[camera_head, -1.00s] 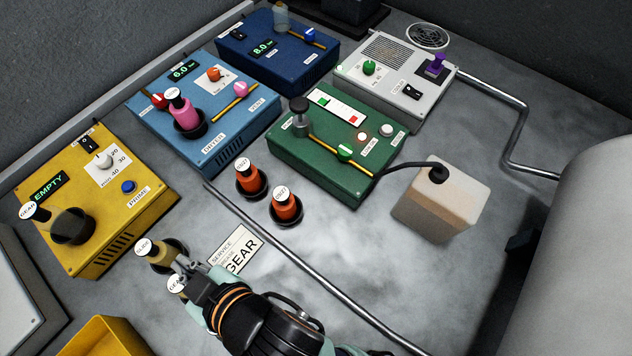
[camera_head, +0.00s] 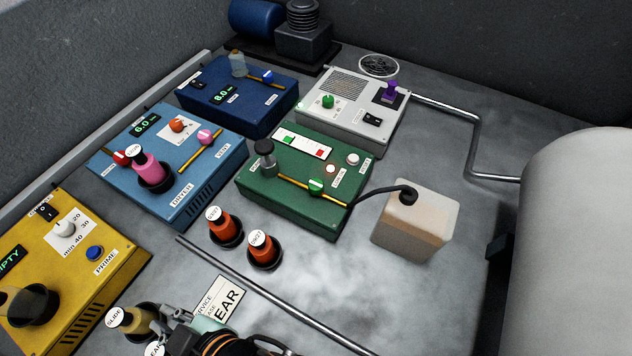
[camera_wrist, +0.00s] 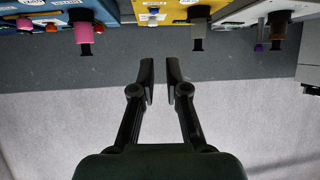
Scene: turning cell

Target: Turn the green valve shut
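A green valve knob (camera_head: 316,187) with a pale mark sits on the yellow pipe along the front of the green unit (camera_head: 290,205). Another green knob (camera_head: 328,101) is on the light grey unit behind. My gripper (camera_head: 172,318) is low in the head view, beside the bottle labelled SLIDE, well to the lower left of the green valve and apart from it. In the wrist view my gripper's two fingers (camera_wrist: 160,80) stand apart with a narrow, empty gap. I cannot make out the green valve in the wrist view.
Two orange bottles (camera_head: 263,250) stand in dark cups before the green unit. A metal rail (camera_head: 275,292) crosses the bench between them and my gripper. A blocky pale container (camera_head: 415,222) with a black hose stands right of the green unit. Bare bench lies in front of it.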

